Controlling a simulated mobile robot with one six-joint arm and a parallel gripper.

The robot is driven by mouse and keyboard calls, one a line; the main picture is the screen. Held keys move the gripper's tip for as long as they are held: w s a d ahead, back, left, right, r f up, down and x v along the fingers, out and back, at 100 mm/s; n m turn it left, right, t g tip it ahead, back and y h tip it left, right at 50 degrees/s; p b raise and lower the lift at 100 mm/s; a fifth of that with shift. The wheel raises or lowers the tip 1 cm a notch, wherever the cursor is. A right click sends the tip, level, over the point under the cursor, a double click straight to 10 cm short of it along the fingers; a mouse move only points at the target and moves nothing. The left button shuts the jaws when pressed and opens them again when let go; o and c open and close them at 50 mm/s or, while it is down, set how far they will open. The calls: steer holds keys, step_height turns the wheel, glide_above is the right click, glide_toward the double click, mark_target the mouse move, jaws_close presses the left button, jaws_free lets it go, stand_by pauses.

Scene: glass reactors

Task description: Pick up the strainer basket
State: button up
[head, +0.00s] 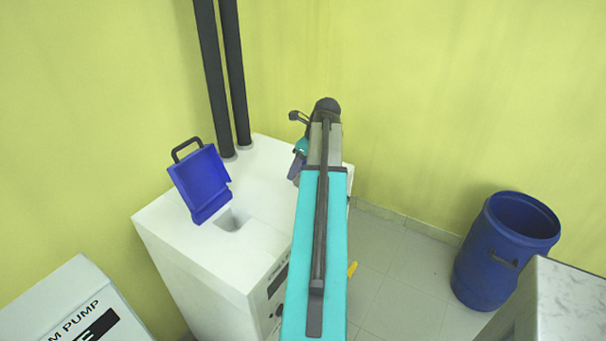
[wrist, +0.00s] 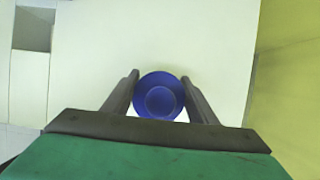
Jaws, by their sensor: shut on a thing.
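My gripper (wrist: 160,77) is shut on a round blue piece, the strainer basket (wrist: 159,101), in the wrist view. The basket shows as a blue ring with a round inner face, and one finger lies on each side of it. Below it in the wrist view is a plain white surface; I cannot tell whether the basket touches it. In the head view my gripper (head: 296,163) is over the right part of the white machine's top (head: 262,170), mostly behind my arm. The basket is not clearly visible there.
A blue lid (head: 200,182) with a dark handle stands open beside a square hole (head: 231,220) in the machine's top. Two black pipes (head: 222,75) rise at its back. A blue barrel (head: 500,255) stands right, a pump box (head: 75,305) lower left. Yellow walls are close behind.

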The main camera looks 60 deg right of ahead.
steer(key=shift+r, duration=0.15)
steer(key=shift+r+b, duration=0.55)
steer(key=shift+r, duration=0.95)
steer(key=shift+s+a+r, duration=0.1)
steer(key=shift+s, duration=0.05)
steer(key=s+a+r+b, duration=0.1)
steer(key=s+a+b, duration=0.2)
steer(key=s+a, duration=0.5)
steer(key=s, duration=0.5)
steer(key=shift+a+r, duration=0.3)
steer(key=shift+a, duration=0.1)
